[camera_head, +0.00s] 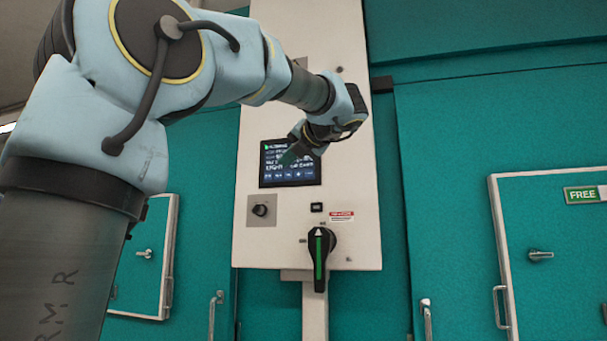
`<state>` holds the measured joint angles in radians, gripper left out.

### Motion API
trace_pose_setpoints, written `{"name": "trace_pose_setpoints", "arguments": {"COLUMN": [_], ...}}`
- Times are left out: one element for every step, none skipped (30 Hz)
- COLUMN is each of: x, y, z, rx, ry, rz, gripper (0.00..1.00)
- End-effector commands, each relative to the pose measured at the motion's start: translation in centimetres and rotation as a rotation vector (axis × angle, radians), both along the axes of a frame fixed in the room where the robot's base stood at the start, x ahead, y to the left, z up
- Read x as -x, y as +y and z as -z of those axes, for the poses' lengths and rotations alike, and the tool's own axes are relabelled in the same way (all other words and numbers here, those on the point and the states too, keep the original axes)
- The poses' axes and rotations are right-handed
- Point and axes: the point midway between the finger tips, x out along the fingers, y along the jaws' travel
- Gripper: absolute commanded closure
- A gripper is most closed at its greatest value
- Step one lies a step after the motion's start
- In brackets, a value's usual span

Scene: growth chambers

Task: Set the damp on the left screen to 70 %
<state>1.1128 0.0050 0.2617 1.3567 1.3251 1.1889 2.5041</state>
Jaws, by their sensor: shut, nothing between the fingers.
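A dark touch screen (290,178) sits on the front of a pale control cabinet (350,215). It shows lines of white and green text, with a row of blue buttons along its lower edge. The text is too small to read, so I cannot tell the damp value. My gripper (284,160) is shut and empty. I cannot tell whether the tip touches the glass. No second screen is in view.
Below the screen are a small black knob (260,210) on a grey plate and a large black rotary handle (318,258) with a green stripe. Teal chamber walls stand on both sides, with a white-framed door (555,245) at right marked by a green FREE sign (583,195).

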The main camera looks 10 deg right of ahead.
Motion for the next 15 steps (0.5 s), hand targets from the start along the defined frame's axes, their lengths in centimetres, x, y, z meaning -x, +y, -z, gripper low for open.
{"name": "trace_pose_setpoints", "arguments": {"x": [0.0, 0.0, 0.0, 0.0, -0.1, -0.2, -0.3, -0.4, -0.7, -0.9, -1.2, -1.6, -2.0, -2.3, -2.8], "y": [0.0, 0.0, 0.0, 0.0, -0.1, -0.1, -0.2, -0.3, -0.4, -0.5, -0.7, -0.9, -1.1, -1.3, -1.6], "z": [0.0, 0.0, 0.0, 0.0, 0.0, 0.0, 0.0, 0.0, -0.1, -0.1, -0.1, -0.1, -0.2, -0.2, -0.2], "rx": [0.000, 0.001, 0.001, 0.001, 0.001, 0.001, 0.001, 0.001, 0.001, 0.000, -0.001, -0.001, -0.001, -0.001, -0.002], "ry": [0.001, 0.000, 0.000, 0.000, 0.001, 0.001, 0.001, 0.001, 0.002, 0.002, 0.003, 0.002, 0.001, 0.001, 0.002], "rz": [0.001, 0.001, 0.001, 0.001, 0.000, 0.000, 0.000, 0.000, 0.000, -0.001, -0.002, -0.001, 0.000, 0.000, -0.001], "gripper": [1.00, 1.00, 1.00, 1.00, 1.00, 1.00, 1.00, 1.00, 1.00, 1.00, 1.00, 1.00, 1.00, 1.00, 1.00]}}
